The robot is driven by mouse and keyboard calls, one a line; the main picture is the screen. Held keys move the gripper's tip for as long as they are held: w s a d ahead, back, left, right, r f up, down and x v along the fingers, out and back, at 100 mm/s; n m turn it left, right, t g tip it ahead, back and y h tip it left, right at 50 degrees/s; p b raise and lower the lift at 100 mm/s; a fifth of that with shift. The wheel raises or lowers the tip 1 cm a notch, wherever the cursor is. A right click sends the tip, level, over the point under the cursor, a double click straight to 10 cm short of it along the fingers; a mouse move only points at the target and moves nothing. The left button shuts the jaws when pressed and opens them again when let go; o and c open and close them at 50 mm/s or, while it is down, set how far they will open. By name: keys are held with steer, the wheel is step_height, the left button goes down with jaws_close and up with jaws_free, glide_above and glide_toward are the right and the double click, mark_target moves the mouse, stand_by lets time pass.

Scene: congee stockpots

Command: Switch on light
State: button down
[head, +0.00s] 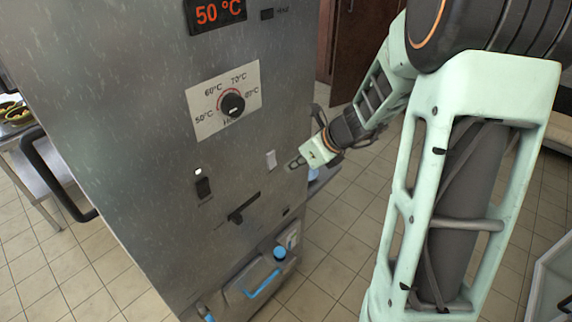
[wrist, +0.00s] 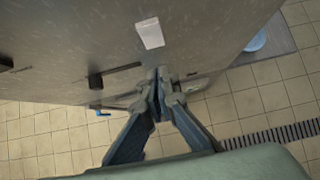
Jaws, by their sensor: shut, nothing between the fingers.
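A tall grey metal cabinet (head: 130,130) carries several controls on its front. A small white rectangular plate, likely a switch (head: 271,159), sits near the cabinet's right edge; it also shows in the wrist view (wrist: 149,33). A black switch (head: 203,187) with a small lit white lamp above it sits further left. Which one is the light switch is not labelled legibly. My gripper (head: 295,164) is shut and empty, just right of the white plate in the head view. In the wrist view its fingertips (wrist: 160,75) lie below the plate, seemingly apart from it.
A temperature dial (head: 232,105) and a red display reading 50 °C (head: 218,12) are higher up. A black lever in a slot (head: 237,215) lies below the switches. A grey unit with a blue handle (head: 262,284) is low down. Tiled floor lies right of the cabinet.

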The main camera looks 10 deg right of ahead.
steer(key=p+v, duration=0.1)
steer(key=v, duration=0.8)
